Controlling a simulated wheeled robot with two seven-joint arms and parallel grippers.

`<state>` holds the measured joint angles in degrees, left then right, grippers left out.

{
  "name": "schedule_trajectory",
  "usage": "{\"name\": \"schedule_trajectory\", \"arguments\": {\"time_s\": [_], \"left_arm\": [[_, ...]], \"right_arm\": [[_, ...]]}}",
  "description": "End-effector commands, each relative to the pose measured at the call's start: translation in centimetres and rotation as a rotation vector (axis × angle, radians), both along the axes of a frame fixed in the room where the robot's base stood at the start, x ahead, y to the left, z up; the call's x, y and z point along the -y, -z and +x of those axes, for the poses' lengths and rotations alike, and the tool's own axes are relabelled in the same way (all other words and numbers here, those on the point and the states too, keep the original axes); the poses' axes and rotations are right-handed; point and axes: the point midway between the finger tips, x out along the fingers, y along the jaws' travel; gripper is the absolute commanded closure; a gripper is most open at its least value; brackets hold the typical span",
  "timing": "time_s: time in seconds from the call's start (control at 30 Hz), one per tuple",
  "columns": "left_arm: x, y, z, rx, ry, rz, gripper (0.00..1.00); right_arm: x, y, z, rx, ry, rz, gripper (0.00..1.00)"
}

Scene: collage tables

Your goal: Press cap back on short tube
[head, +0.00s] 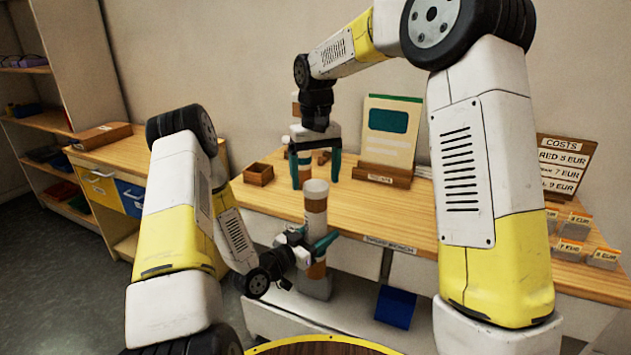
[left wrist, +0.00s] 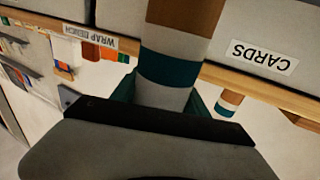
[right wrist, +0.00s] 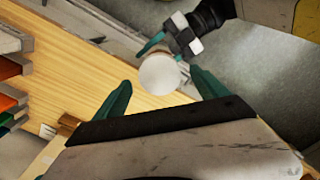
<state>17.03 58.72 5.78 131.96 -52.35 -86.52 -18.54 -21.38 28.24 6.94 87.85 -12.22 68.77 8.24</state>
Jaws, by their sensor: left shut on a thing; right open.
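My left gripper (head: 318,248) is shut on an upright brown tube (head: 316,270) with pale and teal bands, in front of the table's edge. In the left wrist view the tube (left wrist: 168,65) rises between the fingers. A white cap (head: 316,187) is at its top; I cannot tell how far it is seated. My right gripper (head: 314,166) is open above and behind the tube, fingers pointing down. In the right wrist view the round white cap top (right wrist: 160,74) lies ahead of the open fingers (right wrist: 160,95), apart from them.
Another banded tube (head: 304,162) stands on the table behind my right gripper. A small wooden box (head: 258,174) is left of it. A framed board (head: 390,135) and a costs sign (head: 563,165) stand at the right, with small cards (head: 577,227). The table's middle front is clear.

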Motion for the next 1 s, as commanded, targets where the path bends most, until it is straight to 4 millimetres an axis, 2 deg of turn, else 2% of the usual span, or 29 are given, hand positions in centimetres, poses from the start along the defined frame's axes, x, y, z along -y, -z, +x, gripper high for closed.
{"name": "schedule_trajectory", "arguments": {"time_s": [0.3,0.5,0.67,1.0], "left_arm": [[0.0,0.0,0.0,0.001,0.0,-0.001,1.0],[0.0,0.0,0.0,0.001,0.0,-0.001,1.0],[0.0,0.0,0.0,0.001,0.0,-0.001,1.0],[0.0,0.0,0.0,0.001,0.0,-0.001,1.0]], "right_arm": [[-0.1,-6.8,0.0,0.003,0.0,0.003,0.17],[0.0,-9.6,0.0,0.002,-0.001,0.001,0.17],[0.0,-10.4,0.0,0.001,-0.001,0.0,0.17],[0.0,-10.4,0.0,0.0,-0.001,0.0,0.17]]}}
